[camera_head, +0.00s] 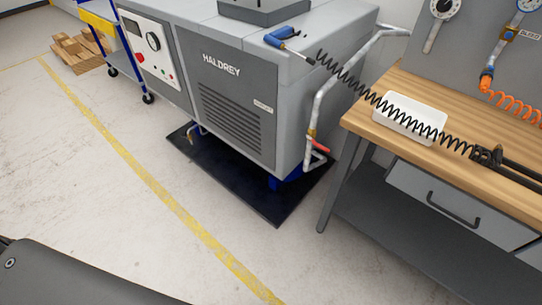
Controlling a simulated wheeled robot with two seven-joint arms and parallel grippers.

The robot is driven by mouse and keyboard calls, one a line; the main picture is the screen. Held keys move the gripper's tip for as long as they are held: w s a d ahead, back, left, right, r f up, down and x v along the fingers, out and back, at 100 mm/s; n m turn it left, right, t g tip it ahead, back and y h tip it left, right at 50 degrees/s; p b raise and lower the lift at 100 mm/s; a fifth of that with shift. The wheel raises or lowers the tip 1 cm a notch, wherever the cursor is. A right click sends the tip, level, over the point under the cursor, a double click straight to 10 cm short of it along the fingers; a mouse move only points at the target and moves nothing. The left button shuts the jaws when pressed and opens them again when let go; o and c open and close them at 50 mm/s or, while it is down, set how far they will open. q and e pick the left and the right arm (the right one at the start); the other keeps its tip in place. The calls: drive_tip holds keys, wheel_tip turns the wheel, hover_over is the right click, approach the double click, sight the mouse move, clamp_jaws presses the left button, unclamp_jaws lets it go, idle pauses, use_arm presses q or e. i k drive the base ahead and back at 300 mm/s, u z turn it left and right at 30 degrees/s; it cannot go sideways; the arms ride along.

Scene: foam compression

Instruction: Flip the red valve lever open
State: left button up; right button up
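The red valve lever (320,147) is small and sits low on the white pipe (318,110) at the right end of the grey HALDREY machine (232,85). It sticks out to the right and slightly down from a brass-coloured valve body (311,133). The lever is too small in the picture to tell its exact setting.
A wooden-topped bench (465,165) with a white tray (409,118) stands close right of the pipe. A black coiled hose (375,97) stretches from a blue-handled tool (283,37) across the gap. A black mat (275,208) lies under the machine. Floor in front is clear.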

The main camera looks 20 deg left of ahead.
sight(321, 147)
drive_tip(key=u, duration=0.4)
drive_tip(key=i, duration=1.15)
drive_tip(key=z, duration=0.75)
